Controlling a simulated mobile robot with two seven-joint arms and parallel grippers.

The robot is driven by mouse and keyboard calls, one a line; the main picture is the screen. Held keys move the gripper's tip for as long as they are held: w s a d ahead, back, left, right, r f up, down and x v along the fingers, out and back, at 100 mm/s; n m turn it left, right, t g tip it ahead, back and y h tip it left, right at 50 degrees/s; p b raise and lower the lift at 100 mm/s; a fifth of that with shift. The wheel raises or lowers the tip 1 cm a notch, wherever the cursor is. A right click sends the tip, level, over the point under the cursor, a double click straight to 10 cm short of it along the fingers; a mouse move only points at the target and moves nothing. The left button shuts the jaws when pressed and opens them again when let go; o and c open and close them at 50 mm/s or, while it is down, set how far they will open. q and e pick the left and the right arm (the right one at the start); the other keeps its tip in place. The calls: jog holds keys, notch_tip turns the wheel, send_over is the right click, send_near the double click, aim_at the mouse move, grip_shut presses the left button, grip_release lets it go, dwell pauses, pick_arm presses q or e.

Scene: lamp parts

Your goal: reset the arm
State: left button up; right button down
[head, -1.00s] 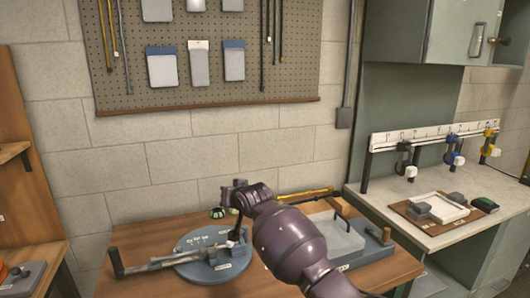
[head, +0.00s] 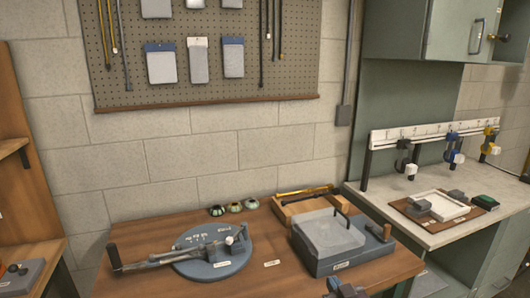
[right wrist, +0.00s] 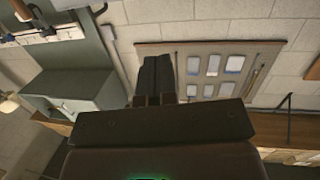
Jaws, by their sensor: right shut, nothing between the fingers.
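My right arm's dark purple end (head: 343,289) shows only in part at the bottom edge of the head view, in front of the table. In the right wrist view my right gripper (right wrist: 155,75) has its two dark fingers together, with nothing between them. It points toward the wall and the pegboard, clear of any object. My left gripper is in neither view. On the wooden table (head: 150,228), a round blue-grey base (head: 230,268) carries a jointed grey arm (head: 172,258) with a black upright handle at its left end.
Three small green-and-white pieces (head: 234,207) stand behind the round base. A grey box (head: 345,262) with a pale top and a wooden tray (head: 283,207) sit to the right. A counter (head: 390,190) with a hook rack is farther right. The table's front middle is clear.

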jog(key=s+d+f+g+h, duration=0.1)
jog(key=s+d+f, duration=0.2)
jog(key=s+f, duration=0.2)
jog(key=s+d+f+m+g+h, duration=0.1)
jog(key=s+d+f, duration=0.3)
jog(key=s, duration=0.8)
jog(key=s+d+f+g+h+b, duration=0.1)
jog(key=s+d+f, duration=0.3)
jog(key=s+f, duration=0.4)
jog(key=shift+s+f+m+g, duration=0.25)
jog(key=shift+s+m+g, duration=0.15)
jog(key=shift+g, duration=0.4)
